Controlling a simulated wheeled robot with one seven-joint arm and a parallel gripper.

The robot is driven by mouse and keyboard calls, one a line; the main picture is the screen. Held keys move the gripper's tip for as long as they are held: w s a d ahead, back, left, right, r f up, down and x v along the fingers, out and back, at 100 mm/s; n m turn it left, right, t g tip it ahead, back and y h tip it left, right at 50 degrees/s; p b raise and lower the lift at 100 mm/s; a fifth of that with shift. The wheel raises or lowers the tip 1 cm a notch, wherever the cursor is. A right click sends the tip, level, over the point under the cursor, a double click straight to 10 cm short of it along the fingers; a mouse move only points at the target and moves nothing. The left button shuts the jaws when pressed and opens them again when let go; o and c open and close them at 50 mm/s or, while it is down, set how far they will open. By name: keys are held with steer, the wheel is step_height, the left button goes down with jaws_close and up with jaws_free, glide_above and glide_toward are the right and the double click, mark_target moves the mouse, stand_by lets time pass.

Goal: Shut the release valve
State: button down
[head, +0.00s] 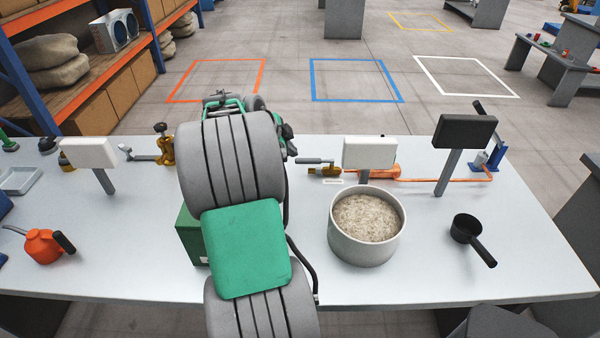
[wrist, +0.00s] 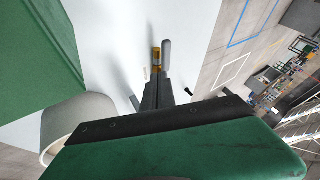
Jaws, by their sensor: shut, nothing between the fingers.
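A brass valve (head: 326,171) with a grey lever handle (head: 313,160) sits on the table, left of an orange fitting; I take it for the release valve. The lever points left in the head view. In the wrist view what seems the same brass valve (wrist: 156,58) lies just beyond my fingertips, with its grey lever (wrist: 166,54) alongside. My gripper (wrist: 156,82) is shut and empty, its dark fingers pointing at the valve. I cannot tell whether they touch it. In the head view my arm hides the gripper.
A grey pot (head: 366,243) of pale grains stands close in front of the valve. A green box (head: 190,238) is partly behind my arm. A white panel (head: 369,152), a black panel (head: 465,131) and a black pan (head: 467,230) stand to the right. Another brass valve (head: 164,146) is at left.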

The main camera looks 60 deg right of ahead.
mark_target(315, 161)
steer(key=x, duration=0.3)
steer(key=p+x, duration=0.1)
steer(key=x, duration=0.6)
steer(key=shift+a+f, duration=0.25)
steer(key=shift+f, duration=0.15)
steer(key=shift+d+f, duration=0.25)
steer(key=shift+f, duration=0.1)
steer(key=shift+w, duration=0.1)
